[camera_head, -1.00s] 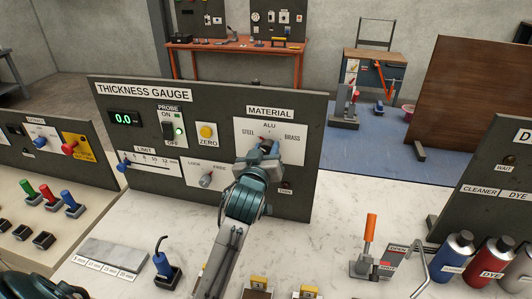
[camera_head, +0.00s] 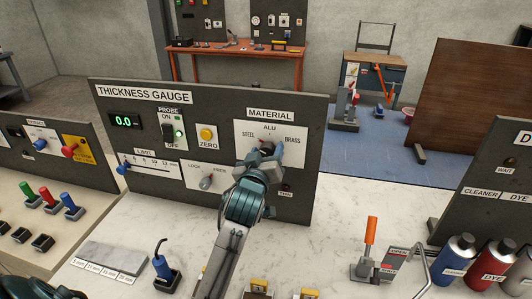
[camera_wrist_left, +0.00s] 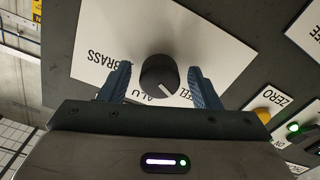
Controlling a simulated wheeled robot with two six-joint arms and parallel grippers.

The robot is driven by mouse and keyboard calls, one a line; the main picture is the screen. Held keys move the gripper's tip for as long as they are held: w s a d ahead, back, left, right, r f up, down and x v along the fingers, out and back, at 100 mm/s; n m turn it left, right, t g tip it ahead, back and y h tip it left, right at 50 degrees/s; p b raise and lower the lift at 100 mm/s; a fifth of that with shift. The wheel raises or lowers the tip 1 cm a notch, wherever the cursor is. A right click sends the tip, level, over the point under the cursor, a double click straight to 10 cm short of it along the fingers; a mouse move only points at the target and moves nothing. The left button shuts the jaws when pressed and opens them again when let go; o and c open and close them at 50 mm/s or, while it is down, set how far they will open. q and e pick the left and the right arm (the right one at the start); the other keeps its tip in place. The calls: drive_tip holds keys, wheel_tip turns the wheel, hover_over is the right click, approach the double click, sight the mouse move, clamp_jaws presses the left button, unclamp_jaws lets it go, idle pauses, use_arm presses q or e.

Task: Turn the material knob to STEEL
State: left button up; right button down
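The black material knob (camera_head: 267,146) sits on a white plate (camera_head: 293,152) marked STEEL on the left, ALU at the top and BRASS on the right. In the left wrist view the labels are upside down. There the knob (camera_wrist_left: 159,74) has a white pointer line slanting down and right, just to the STEEL side of ALU. My left gripper (camera_head: 262,158) is at the knob. Its two blue fingers (camera_wrist_left: 161,88) stand open on either side of the knob, with a visible gap at each side. My right gripper is not in view.
The thickness gauge panel (camera_head: 230,116) also carries a yellow ZERO button (camera_head: 207,133), a probe switch (camera_head: 168,132), a limit slider (camera_head: 122,169) and a LOCK/FREE knob (camera_head: 206,182). An orange-handled lever (camera_head: 371,232) and bottles stand farther right.

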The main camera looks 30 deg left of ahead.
use_arm(q)
drive_tip(key=b+v, duration=0.3)
drive_tip(key=v, duration=0.8)
drive_tip(key=shift+f, duration=0.1)
idle(0.4)
